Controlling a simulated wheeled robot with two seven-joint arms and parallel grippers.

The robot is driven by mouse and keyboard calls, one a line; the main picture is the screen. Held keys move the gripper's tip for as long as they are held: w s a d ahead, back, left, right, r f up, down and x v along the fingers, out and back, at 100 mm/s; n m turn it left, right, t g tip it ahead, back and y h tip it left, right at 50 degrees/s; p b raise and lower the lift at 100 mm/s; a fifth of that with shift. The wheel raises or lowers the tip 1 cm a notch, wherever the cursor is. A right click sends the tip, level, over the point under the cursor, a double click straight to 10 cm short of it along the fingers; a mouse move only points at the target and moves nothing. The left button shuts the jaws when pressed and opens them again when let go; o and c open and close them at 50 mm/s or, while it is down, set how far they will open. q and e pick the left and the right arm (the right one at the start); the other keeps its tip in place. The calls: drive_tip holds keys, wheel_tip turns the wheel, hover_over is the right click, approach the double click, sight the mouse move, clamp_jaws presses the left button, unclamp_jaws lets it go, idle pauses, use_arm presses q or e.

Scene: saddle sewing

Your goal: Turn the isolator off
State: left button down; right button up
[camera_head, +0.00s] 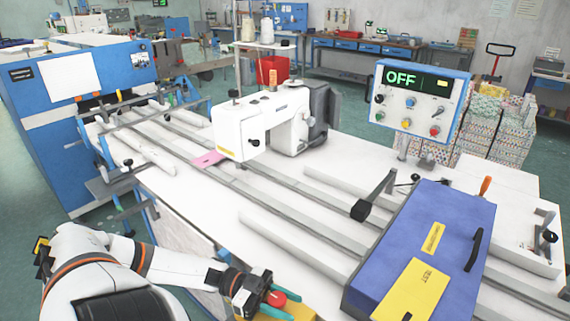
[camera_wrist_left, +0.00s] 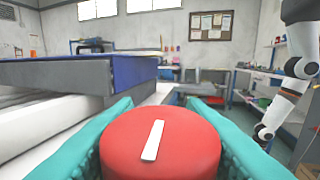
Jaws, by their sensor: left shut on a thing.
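The isolator is a round red knob (camera_head: 277,298) on a yellow box (camera_head: 300,312) at the bottom of the head view, by the table's front edge. In the left wrist view the red knob (camera_wrist_left: 182,150) fills the lower middle. Its white mark stands nearly upright, with the top leaning slightly right. My left gripper (camera_head: 270,294) is shut on the knob, with one teal finger (camera_wrist_left: 103,140) on each side. The control panel display (camera_head: 401,77) reads OFF in green. A white arm, likely my right one, hangs in the left wrist view; its gripper end (camera_wrist_left: 263,132) is small and unclear.
A blue-purple box (camera_head: 425,235) with yellow labels lies on the white table right of the knob. A white sewing machine (camera_head: 265,125) stands on the table farther back. A blue machine (camera_head: 80,95) is at the left. Long white rails run along the table.

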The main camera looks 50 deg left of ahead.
use_arm(q)
drive_tip(key=c, duration=0.9)
unclamp_jaws()
drive_tip(key=b+v, duration=0.1)
drive_tip(key=v, duration=1.1)
drive_tip(key=shift+s, duration=0.1)
